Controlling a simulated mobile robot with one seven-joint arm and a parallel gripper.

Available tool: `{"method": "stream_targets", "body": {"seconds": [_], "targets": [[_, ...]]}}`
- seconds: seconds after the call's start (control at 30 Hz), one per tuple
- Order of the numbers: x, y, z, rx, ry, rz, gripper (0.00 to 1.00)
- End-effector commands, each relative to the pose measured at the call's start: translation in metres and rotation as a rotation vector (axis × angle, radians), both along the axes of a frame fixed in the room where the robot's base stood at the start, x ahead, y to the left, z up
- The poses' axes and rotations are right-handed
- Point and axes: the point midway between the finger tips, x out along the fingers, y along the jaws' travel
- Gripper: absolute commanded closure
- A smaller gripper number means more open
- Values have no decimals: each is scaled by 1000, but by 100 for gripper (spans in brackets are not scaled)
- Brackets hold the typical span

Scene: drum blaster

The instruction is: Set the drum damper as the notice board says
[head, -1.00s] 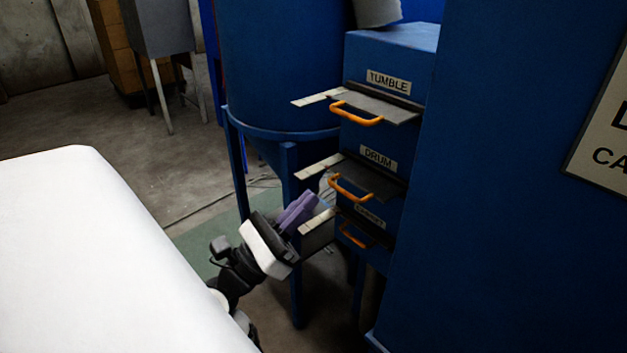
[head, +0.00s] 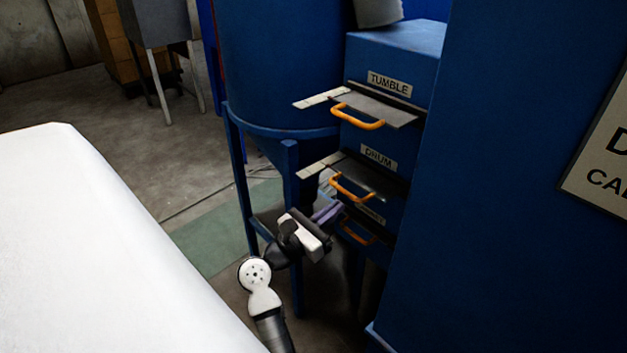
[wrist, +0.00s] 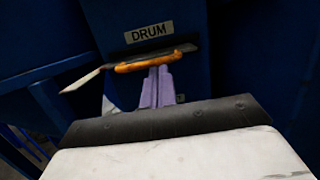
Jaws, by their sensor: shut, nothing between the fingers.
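The drum damper is a grey sliding plate (head: 372,178) under the DRUM label (head: 378,157), with an orange handle (head: 349,188) on its front. A pale strip (head: 318,166) sticks out to its left. My gripper (head: 334,209) is below and in front of this handle, its purple fingers shut and empty. In the wrist view the fingertips (wrist: 158,72) reach up to just below the orange handle (wrist: 155,63). I cannot tell whether they touch it. The notice board (head: 605,165) at the right edge is cut off; only a few large letters show.
The TUMBLE damper (head: 380,106) is above, with its own orange handle. A lower damper handle (head: 357,234) is partly behind my gripper. A blue frame leg (head: 292,230) stands close to the left. A large blue wall (head: 500,200) closes the right side.

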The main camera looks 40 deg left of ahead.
Motion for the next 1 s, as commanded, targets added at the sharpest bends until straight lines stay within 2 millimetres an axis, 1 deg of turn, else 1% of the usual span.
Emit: {"method": "stream_targets", "body": {"seconds": [0.03,0.2,0.57,0.63,0.9,1.0], "targets": [[6,-1,4,0,0,-1,100],[18,-1,4,-1,0,0,100],[21,-2,4,0,-1,0,100],[25,-2,3,0,-1,-2,100],[71,-6,3,0,-2,-2,100],[78,-6,4,0,-1,-1,100]]}}
